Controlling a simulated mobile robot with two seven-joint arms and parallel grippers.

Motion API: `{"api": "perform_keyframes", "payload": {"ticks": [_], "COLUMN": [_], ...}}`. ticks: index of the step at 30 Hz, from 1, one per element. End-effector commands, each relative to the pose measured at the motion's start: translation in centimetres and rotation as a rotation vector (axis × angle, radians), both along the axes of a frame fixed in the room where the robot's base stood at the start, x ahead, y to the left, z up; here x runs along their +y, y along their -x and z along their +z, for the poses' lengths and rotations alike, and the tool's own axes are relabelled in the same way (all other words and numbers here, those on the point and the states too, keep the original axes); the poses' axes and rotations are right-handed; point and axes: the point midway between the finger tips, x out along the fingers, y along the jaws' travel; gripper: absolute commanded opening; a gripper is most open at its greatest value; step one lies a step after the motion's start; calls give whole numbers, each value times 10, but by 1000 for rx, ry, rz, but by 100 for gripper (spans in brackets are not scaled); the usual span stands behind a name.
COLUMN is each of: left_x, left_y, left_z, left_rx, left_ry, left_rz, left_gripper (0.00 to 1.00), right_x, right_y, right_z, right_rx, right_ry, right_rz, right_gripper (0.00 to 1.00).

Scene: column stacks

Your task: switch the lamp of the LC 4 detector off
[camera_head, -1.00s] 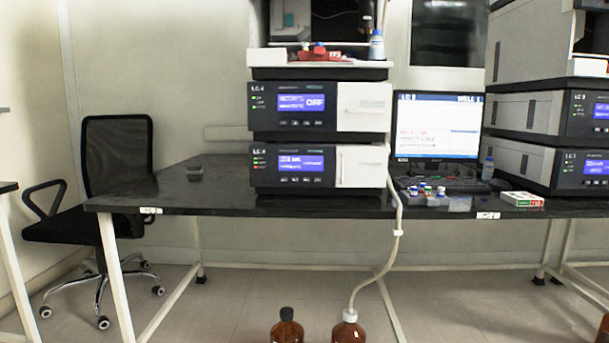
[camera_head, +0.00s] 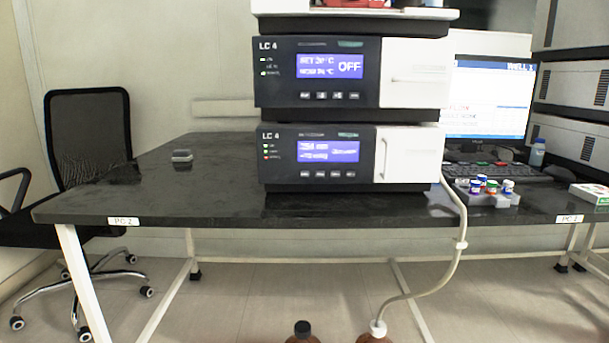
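The LC 4 stack stands on the dark bench. Its lower module (camera_head: 349,157) has a blue display reading about "254" with a smaller line below. A row of small buttons (camera_head: 328,174) sits under that display. Small indicator lights, green and red, show at its left side. The upper LC 4 module (camera_head: 352,73) has a blue display with set and actual temperature lines in °C and "OFF". The word beside each light is too small to read surely. Neither of my grippers is in view.
The black bench top (camera_head: 220,206) is clear left of the stack except for a small grey object (camera_head: 182,155). An office chair (camera_head: 88,140) stands at left. A monitor (camera_head: 487,98), keyboard and vial rack (camera_head: 488,195) are at right. Brown bottles (camera_head: 302,331) stand on the floor in front.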

Motion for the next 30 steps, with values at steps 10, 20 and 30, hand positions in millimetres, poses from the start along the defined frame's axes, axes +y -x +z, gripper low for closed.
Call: {"api": "perform_keyframes", "payload": {"ticks": [10, 20, 30], "left_x": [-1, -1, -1], "left_y": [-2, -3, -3], "left_z": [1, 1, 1], "left_rx": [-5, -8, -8], "left_ry": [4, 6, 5], "left_rz": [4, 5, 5], "left_gripper": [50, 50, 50], "right_x": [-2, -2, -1], "right_y": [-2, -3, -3], "right_z": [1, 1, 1], "right_rx": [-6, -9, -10], "right_ry": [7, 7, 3], "right_rz": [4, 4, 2], "right_gripper": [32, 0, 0]}}
